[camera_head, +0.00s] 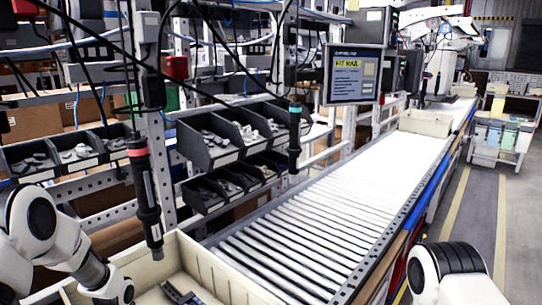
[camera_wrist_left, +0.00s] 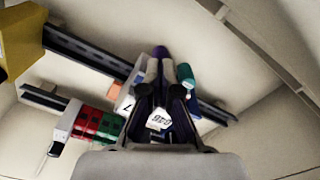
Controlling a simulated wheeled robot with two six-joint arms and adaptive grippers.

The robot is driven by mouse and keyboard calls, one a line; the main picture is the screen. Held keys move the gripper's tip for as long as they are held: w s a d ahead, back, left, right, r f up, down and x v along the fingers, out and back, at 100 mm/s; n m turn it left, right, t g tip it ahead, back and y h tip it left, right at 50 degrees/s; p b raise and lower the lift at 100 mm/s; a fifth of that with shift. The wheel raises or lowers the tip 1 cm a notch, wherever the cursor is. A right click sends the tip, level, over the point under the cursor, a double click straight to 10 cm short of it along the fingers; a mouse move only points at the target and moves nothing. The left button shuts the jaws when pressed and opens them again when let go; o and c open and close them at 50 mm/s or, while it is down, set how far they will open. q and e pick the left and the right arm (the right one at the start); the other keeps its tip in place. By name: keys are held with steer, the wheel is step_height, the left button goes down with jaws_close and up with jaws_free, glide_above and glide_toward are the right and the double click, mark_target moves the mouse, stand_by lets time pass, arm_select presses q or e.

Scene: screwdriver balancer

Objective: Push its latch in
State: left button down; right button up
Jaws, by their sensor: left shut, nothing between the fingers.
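My left gripper (camera_wrist_left: 161,92) is shut and empty in the left wrist view, pointing down into a cream bin (camera_wrist_left: 258,50). Just beyond and around its fingertips is a cluster of parts on a dark slotted rail (camera_wrist_left: 88,50): a white block marked 7 (camera_wrist_left: 126,100), a teal piece (camera_wrist_left: 186,76) and a purple-topped piece (camera_wrist_left: 160,53). The fingers hide part of this cluster, and I cannot tell whether they touch it. I cannot make out a latch. A red, green and white module (camera_wrist_left: 88,122) sits at lower left on a second rail (camera_wrist_left: 45,98). My right gripper is out of view.
In the head view, the cream bin (camera_head: 208,262) stands beside a roller conveyor (camera_head: 300,240). A red-collared screwdriver (camera_head: 146,190) hangs close above the bin, and a teal-collared one (camera_head: 294,140) hangs farther back. A yellow block (camera_wrist_left: 20,40) fills the wrist view's upper left corner.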

arm_select(q)
steer(key=shift+d, duration=0.1)
stand_by(0.3)
steer(key=shift+w+r+p, duration=0.1)
steer(key=shift+r+p, duration=0.55)
steer(key=shift+p, duration=0.05)
steer(key=shift+r+p, duration=0.7)
steer(key=shift+r, duration=0.1)
step_height(320, 180, up, 16)
steer(key=p, duration=1.2)
steer(key=shift+p, duration=0.3)
